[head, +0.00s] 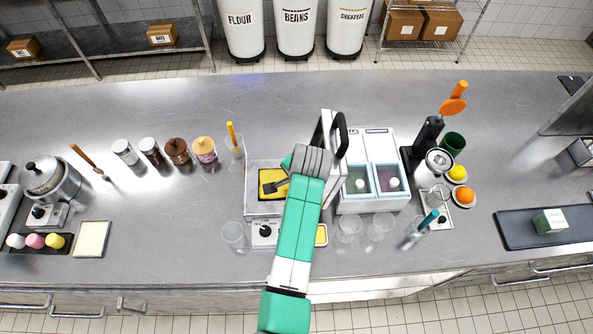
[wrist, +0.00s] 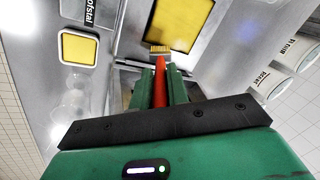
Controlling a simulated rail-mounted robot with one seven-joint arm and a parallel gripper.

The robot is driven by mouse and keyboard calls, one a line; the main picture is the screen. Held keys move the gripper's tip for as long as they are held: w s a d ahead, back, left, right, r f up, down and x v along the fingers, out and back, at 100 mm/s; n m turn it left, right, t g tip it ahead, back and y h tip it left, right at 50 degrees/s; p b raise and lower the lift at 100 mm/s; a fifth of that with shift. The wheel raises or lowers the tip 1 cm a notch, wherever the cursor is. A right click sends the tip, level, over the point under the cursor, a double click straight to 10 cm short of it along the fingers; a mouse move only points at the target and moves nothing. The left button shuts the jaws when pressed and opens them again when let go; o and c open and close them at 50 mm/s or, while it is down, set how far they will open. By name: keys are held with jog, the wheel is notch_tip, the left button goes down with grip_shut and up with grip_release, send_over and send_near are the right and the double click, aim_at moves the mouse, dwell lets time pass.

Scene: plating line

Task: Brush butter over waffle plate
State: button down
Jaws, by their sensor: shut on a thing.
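The waffle plate (head: 268,178) shows yellow on top inside the grey waffle iron (head: 252,208), left of centre in the head view. It also shows at the top of the wrist view (wrist: 183,24). My gripper (wrist: 160,84) is shut on the red handle of a brush (wrist: 160,66). The brush's tan bristles (wrist: 160,48) point toward the plate's near edge; I cannot tell whether they touch it. In the head view my gripper (head: 290,172) is at the plate's right side, and a dark brush-like shape lies across the yellow. A small yellow butter dish (head: 321,235) stands front right.
The raised lid with its black handle (head: 342,135) stands right of my gripper, close to a white two-tub unit (head: 367,205). Clear glasses (head: 235,236) stand near the front edge. Jars (head: 177,151) and a glass with an orange-handled tool (head: 233,143) stand left.

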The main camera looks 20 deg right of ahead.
jog(key=p+v, duration=0.3)
jog(key=shift+s+a+r, duration=0.15)
jog(key=shift+a, duration=0.1)
notch_tip(320, 180, up, 5)
jog(key=p, duration=0.5)
jog(key=shift+r, duration=0.1)
dwell(0.3)
